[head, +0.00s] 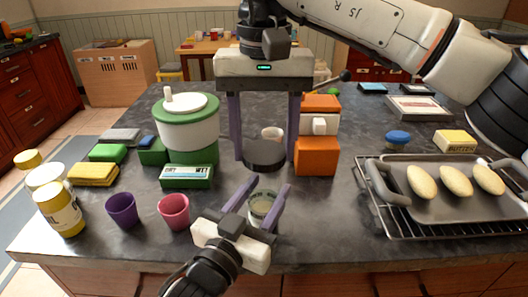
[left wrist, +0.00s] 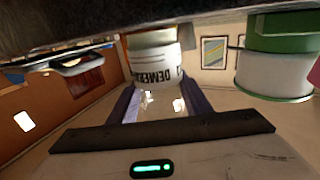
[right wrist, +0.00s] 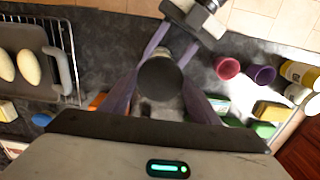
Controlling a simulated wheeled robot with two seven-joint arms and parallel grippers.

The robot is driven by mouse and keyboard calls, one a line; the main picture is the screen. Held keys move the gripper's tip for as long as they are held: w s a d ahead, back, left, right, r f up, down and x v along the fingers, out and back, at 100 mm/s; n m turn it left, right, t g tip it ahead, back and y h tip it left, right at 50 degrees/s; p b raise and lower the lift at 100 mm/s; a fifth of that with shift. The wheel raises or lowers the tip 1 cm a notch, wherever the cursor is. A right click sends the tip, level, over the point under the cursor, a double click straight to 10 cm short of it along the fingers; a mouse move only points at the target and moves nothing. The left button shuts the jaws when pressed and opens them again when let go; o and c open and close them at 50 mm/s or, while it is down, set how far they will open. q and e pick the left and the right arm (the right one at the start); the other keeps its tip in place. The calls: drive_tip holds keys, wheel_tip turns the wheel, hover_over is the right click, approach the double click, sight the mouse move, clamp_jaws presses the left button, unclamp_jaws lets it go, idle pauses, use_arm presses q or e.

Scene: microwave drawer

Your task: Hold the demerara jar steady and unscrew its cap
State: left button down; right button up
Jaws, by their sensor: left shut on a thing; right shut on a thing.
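The demerara jar (head: 263,207) stands at the front middle of the counter, with its open mouth and contents showing. Its white label with dark letters shows in the left wrist view (left wrist: 158,68). My left gripper (head: 264,196) is shut on the jar from the front, one finger on each side. The dark round cap (head: 264,154) is off the jar, higher up in the picture and apart from it. My right gripper (head: 265,152) points down and is shut on the cap. In the right wrist view the cap (right wrist: 160,78) hides most of the jar.
A purple cup (head: 122,209) and a pink cup (head: 173,211) stand left of the jar. A green-and-white canister (head: 188,130) and orange boxes (head: 317,156) flank the right gripper. A tray (head: 442,205) with pale loaves sits on a rack at right.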

use_arm(q)
drive_tip(key=c, duration=0.9)
unclamp_jaws()
